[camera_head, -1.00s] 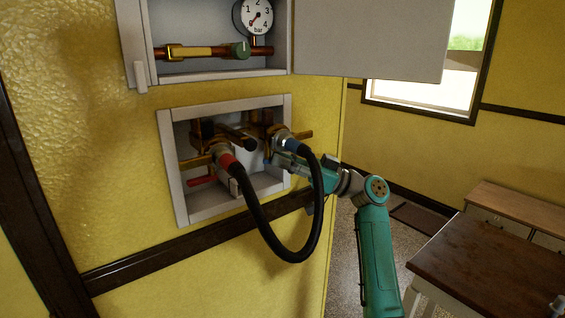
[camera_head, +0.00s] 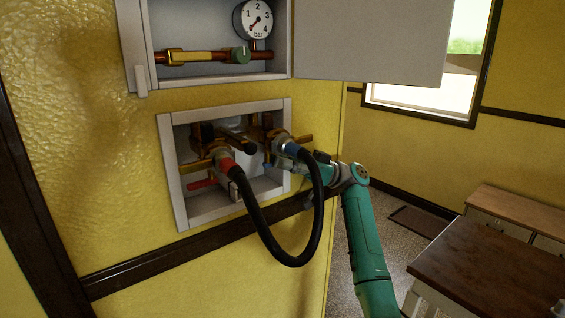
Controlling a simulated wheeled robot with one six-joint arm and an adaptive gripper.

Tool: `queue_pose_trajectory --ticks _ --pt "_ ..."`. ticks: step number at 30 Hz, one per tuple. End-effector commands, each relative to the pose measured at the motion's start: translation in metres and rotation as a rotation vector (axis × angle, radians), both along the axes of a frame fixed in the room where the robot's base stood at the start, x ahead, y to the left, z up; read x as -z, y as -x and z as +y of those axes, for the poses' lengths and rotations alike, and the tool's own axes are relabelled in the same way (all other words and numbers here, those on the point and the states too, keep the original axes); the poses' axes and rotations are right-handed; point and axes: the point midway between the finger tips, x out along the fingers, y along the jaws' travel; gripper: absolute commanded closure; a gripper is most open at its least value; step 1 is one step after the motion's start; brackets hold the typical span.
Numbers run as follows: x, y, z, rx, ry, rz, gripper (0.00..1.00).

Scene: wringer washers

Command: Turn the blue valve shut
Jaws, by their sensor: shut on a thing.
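The valve box (camera_head: 178,205) is recessed in the yellow wall and holds two brass taps with a black hose joined to them. The blue valve handle (camera_head: 267,164) shows only as a small blue bit beside the right tap, mostly hidden by my gripper. My gripper (camera_head: 275,160) reaches in from the right, below the blue hose collar (camera_head: 291,149), and is shut on the blue handle. Its fingertips are partly hidden by the hose. The red valve handle (camera_head: 202,184) lies roughly level under the left tap.
The black hose (camera_head: 262,236) loops down in front of the box, close to my gripper and arm. Above is an open cabinet with a pressure gauge (camera_head: 257,19) and a green-knobbed pipe (camera_head: 241,55). A brown table (camera_head: 490,260) stands at lower right.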

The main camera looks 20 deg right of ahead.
Motion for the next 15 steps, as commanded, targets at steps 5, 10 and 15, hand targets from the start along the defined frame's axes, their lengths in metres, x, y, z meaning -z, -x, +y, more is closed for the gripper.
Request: queue_pose_trajectory --ticks 5,10,15 --pt "0.0014 -0.0002 0.001 -0.001 0.002 0.002 1.0" --pt "0.0012 -0.0004 0.0011 0.0 0.001 0.002 0.58" --pt "0.0007 -0.0009 0.0011 0.002 0.001 0.003 0.58"
